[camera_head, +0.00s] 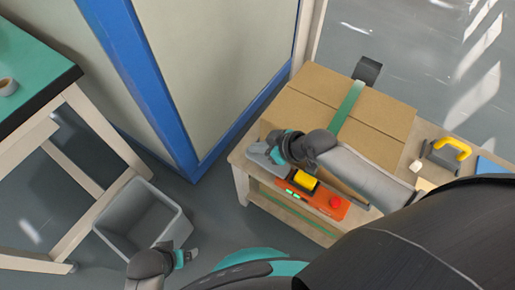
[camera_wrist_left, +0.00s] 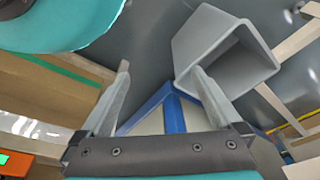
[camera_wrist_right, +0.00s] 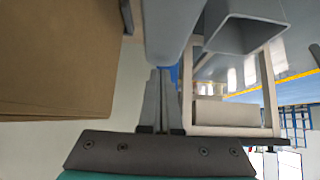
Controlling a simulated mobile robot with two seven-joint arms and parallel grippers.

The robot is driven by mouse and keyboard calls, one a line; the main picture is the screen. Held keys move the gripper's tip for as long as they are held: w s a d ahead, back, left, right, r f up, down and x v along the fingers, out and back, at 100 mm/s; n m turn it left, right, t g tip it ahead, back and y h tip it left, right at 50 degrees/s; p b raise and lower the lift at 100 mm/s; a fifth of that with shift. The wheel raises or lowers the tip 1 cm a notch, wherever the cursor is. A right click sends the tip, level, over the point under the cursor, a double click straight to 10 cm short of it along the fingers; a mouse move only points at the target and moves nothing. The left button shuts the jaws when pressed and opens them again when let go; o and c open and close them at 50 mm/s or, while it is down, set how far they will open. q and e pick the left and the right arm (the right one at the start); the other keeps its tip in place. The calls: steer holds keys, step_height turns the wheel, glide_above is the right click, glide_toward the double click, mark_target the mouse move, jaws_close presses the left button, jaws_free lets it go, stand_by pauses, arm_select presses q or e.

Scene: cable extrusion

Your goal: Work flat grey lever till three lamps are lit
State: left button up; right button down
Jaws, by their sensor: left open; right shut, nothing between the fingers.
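An orange box (camera_head: 318,199) sits on the bench's near edge, with a yellow block, a red button (camera_head: 336,202) and bright green lamps (camera_head: 291,193) at its left end; I cannot count the lamps surely. A flat grey piece (camera_head: 262,159), apparently the lever, lies left of the box, partly under my right gripper (camera_head: 270,151). My right gripper is shut and empty; in the right wrist view its fingertips (camera_wrist_right: 163,75) point at a large grey surface (camera_wrist_right: 174,28), contact unclear. My left gripper (camera_head: 190,254) is open and empty, low near the bin; its fingers show in the left wrist view (camera_wrist_left: 160,90).
A cardboard box (camera_head: 300,108) with a green strap fills the bench's back. A yellow-handled tool (camera_head: 450,150) lies right. A grey bin (camera_head: 125,215) stands on the floor, left of the bench. A green-topped table (camera_head: 30,65) and a blue-framed panel (camera_head: 155,100) bound the left.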

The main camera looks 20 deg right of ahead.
arm_select(q)
steer(key=shift+w+d+r, duration=0.1)
steer(key=shift+w+r, duration=0.05)
steer(key=shift+r, duration=0.2)
arm_select(e)
steer(key=shift+f, duration=0.3)
arm_select(q)
steer(key=shift+r, duration=0.1)
